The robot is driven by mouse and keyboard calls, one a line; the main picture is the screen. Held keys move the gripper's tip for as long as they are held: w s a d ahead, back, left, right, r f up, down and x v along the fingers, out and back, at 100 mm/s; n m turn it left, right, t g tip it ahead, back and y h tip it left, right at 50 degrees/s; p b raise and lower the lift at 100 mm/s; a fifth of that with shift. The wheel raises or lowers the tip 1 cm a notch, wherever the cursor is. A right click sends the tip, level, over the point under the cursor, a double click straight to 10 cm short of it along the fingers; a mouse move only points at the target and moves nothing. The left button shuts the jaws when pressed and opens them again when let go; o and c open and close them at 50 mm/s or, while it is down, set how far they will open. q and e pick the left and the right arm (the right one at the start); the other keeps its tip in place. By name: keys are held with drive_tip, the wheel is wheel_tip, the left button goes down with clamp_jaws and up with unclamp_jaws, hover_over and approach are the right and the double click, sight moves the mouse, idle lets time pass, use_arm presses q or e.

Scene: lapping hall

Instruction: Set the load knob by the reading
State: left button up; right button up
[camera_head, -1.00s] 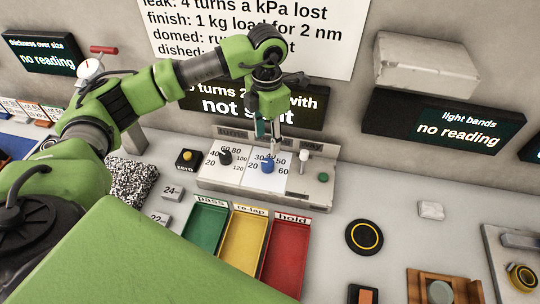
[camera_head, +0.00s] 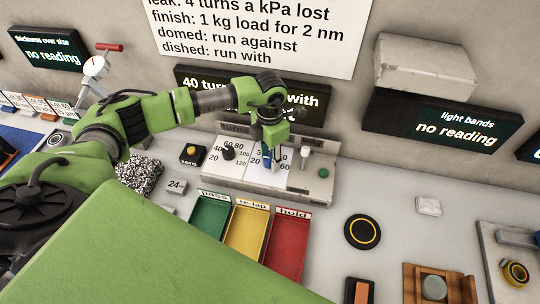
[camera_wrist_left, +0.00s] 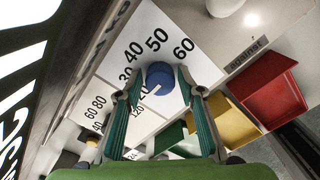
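The blue knob (camera_wrist_left: 160,78) sits on a white dial panel with 40, 50 and 60 printed around it. A white mark on the knob points to the lower left in the wrist view. In the head view the blue knob (camera_head: 267,158) is partly covered by my left gripper (camera_head: 272,153). In the wrist view my left gripper (camera_wrist_left: 160,85) has one finger on each side of the knob, with a gap visible. The wall display (camera_head: 215,84) reads "40 turns" and "with"; my arm hides the rest. My right gripper is not in view.
The black knob (camera_head: 228,152) stands left of the blue one, and a white-topped lever (camera_head: 305,152) right of it. Green (camera_head: 209,217), yellow (camera_head: 245,232) and red (camera_head: 287,245) trays lie in front. A yellow button (camera_head: 191,150) is at the panel's left.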

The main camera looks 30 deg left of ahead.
use_arm(q)
drive_tip(key=c, duration=0.6)
drive_tip(key=shift+f+m+b, duration=0.15)
drive_tip(key=shift+m+b, duration=0.65)
drive_tip(key=shift+b, duration=0.35)
drive_tip(key=m+b, duration=0.3)
drive_tip(key=shift+b, duration=0.35)
drive_tip(key=m+b, duration=0.2)
drive_tip(key=shift+m, duration=0.4)
drive_tip(key=shift+r+m+b, duration=0.2)
drive_tip(key=shift+m+b, duration=0.5)
drive_tip(key=shift+b, duration=0.05)
